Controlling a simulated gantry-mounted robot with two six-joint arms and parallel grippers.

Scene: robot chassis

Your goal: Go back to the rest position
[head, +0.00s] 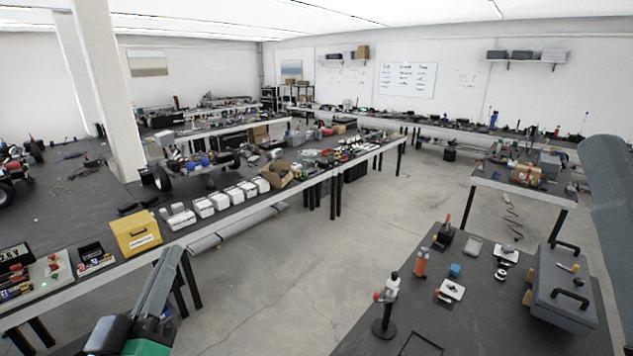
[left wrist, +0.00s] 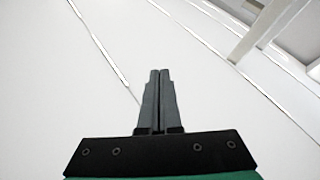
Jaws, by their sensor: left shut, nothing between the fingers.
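My left gripper (head: 170,252) rises from the lower left of the head view. It is in the air in front of the long left workbench. In the left wrist view its two dark fingers (left wrist: 160,73) lie pressed together with nothing between them. They point up at the white ceiling. A smooth grey-blue part of my right arm shows at the right edge of the head view. My right gripper does not show.
A yellow box (head: 136,232) and several white boxes stand on the long left workbench (head: 60,282). A dark table at lower right bears a grey toolbox (head: 562,288), an orange bottle (head: 421,263) and a black stand (head: 384,327). Bare concrete floor (head: 300,280) lies between.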

